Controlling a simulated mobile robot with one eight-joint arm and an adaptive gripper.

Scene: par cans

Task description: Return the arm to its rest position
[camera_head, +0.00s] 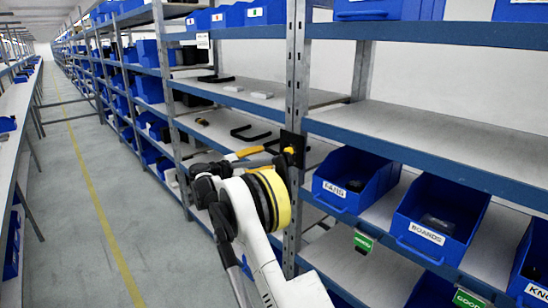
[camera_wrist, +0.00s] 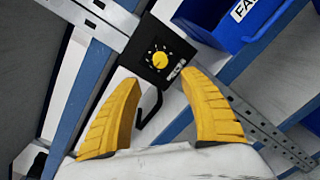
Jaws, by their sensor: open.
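My arm (camera_head: 257,240) is white with a yellow and black band and reaches forward to the shelf rack in the head view. My gripper (camera_wrist: 160,76) has two yellow fingers, spread apart with nothing between them. A black control box with a yellow dial (camera_wrist: 159,60) is just beyond the fingertips in the wrist view, apart from them as far as I can tell. In the head view the box (camera_head: 292,143) is on the rack's upright post, and the gripper is to its left, partly hidden by the arm.
Blue bins, one labelled BOARDS (camera_head: 437,215), sit on the right shelves. A grey metal upright (camera_head: 297,70) stands close to the gripper. A long aisle with a yellow floor line (camera_head: 95,205) is free at the left. A white bench (camera_head: 12,120) runs along the far left.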

